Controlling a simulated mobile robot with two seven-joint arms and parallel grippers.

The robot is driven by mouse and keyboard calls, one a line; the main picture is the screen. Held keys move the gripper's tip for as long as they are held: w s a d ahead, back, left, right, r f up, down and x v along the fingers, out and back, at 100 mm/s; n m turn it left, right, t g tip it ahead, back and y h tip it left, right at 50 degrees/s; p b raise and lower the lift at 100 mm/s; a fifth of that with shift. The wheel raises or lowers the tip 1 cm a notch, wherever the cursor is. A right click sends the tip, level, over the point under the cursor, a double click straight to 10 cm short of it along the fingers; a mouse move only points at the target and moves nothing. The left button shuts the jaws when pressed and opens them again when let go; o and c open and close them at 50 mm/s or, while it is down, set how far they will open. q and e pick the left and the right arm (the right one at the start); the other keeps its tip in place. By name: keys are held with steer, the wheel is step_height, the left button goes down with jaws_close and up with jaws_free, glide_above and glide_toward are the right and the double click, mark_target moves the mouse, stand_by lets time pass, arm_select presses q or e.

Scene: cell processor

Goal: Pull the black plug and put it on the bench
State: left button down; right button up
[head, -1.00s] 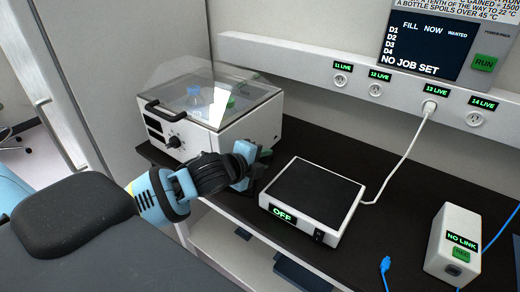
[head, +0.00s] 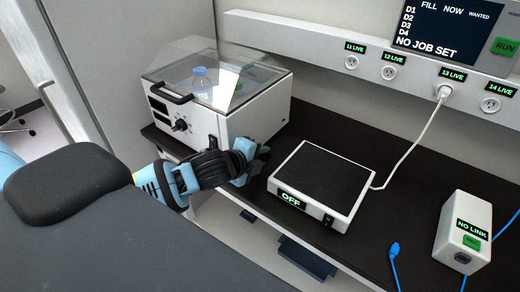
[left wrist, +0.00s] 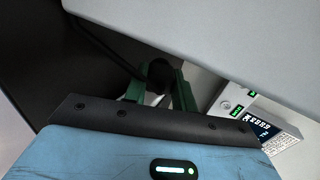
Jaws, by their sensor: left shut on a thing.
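My left gripper (head: 261,157) is low over the bench's front left part, between the white box and the white plate device in the head view. Its green fingers also show in the left wrist view (left wrist: 160,90). They are shut on a dark rounded piece, seemingly the black plug (left wrist: 160,72). A dark cord seems to run from it toward the upper left. The gripper hides the plug in the head view. The black bench (head: 408,165) runs along the wall. My right gripper is not in view.
The clear-lidded white box (head: 240,125) stands left of the plate device (head: 322,185), which reads OFF. A white plug (head: 443,92) sits in socket 13. A NO LINK box (head: 462,230) and a blue cable (head: 394,250) are at the right. Bench behind the plate device is clear.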

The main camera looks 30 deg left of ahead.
arm_select(q)
steer(key=shift+f, duration=1.4)
steer(key=c, duration=1.2)
jaws_free()
steer(key=shift+o, duration=0.7)
steer(key=shift+f, duration=0.25)
steer(key=shift+s+f, duration=0.15)
steer(key=shift+f, duration=0.1)
steer(key=v, duration=0.6)
steer(key=shift+r, duration=0.45)
steer(key=shift+s+r, duration=0.6)
steer(key=shift+r, duration=0.05)
